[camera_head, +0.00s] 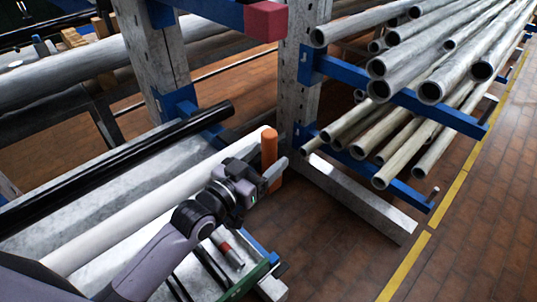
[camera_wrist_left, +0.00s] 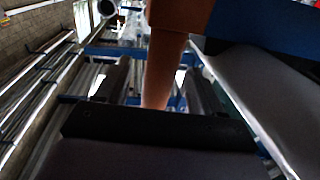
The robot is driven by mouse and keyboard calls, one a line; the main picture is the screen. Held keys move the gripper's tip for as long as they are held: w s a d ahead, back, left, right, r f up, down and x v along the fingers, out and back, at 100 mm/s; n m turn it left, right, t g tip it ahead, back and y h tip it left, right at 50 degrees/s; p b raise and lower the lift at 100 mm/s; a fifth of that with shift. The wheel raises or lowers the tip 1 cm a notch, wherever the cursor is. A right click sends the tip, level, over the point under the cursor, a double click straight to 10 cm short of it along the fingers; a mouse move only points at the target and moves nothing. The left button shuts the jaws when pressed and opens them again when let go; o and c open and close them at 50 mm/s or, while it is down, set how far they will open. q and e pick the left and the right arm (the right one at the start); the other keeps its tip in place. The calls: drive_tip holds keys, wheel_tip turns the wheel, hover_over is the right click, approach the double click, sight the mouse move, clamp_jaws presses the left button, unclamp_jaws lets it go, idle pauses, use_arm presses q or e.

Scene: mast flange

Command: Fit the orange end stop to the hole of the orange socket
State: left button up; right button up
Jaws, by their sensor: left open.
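The orange end stop (camera_head: 269,147) is an upright round post in the head view. My left gripper (camera_head: 262,172) is open around it, with a finger to each side. In the left wrist view the end stop (camera_wrist_left: 163,65) runs between the open fingers of my left gripper (camera_wrist_left: 158,88). It meets a wider orange block, which appears to be the orange socket (camera_wrist_left: 180,14), against a blue rack arm (camera_wrist_left: 262,24). In the head view my gripper mostly hides the socket, with some orange showing below. How deep the post sits in the hole cannot be seen. My right gripper is not in view.
A white pipe (camera_head: 130,212) and a black pipe (camera_head: 120,163) lie along the rack beside my left arm. A red block (camera_head: 265,20) caps a higher blue arm. Grey pipes (camera_head: 410,75) fill the right rack. A steel upright (camera_head: 298,75) stands just behind the end stop.

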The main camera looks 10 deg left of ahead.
sight(265, 160)
use_arm(q)
drive_tip(key=shift+v, duration=2.8)
drive_tip(key=s+a+f+n+g+y, duration=0.1)
drive_tip(key=s+a+f+g+y, duration=0.25)
drive_tip(key=s, duration=0.45)
drive_tip(key=s+a+f+n+g+y, duration=0.1)
drive_tip(key=s+a+f+g+y, duration=0.15)
drive_tip(key=s+f+g, duration=0.35)
drive_tip(key=s+a+f+n+g+y, duration=0.1)
drive_tip(key=s+a+f+g+y, duration=0.15)
drive_tip(key=s, duration=0.65)
drive_tip(key=w+d+f+t+h+p, duration=0.2)
drive_tip(key=w+f+t+h, duration=0.1)
drive_tip(key=w+f+t, duration=0.3)
drive_tip(key=shift+w+f, duration=0.45)
